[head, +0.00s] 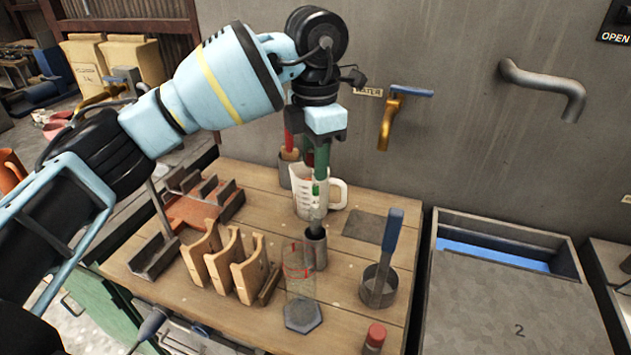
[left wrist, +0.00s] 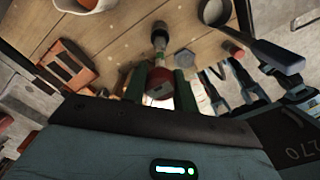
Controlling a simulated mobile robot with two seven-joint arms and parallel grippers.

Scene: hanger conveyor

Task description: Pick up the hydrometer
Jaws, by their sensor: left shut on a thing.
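The hydrometer (head: 316,206) is a thin upright instrument with a green part above and a grey lower part. It stands at the dark tube holder (head: 316,250) on the wooden bench, its lower end at or in the holder's mouth. My left gripper (head: 321,168) points down from above with green fingers and is shut on the hydrometer's upper part. In the left wrist view the fingers (left wrist: 160,88) close around a reddish round end, with the dark holder (left wrist: 158,38) beyond. How deep the lower end sits is hidden. My right gripper is not visible.
A clear jar (head: 300,282) on a hexagonal base stands in front of the holder. A white measuring jug (head: 336,196) is close behind. Wooden racks (head: 222,262) stand left, a blue-handled ladle (head: 388,248) right, and a red-capped item (head: 376,334) at the front.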

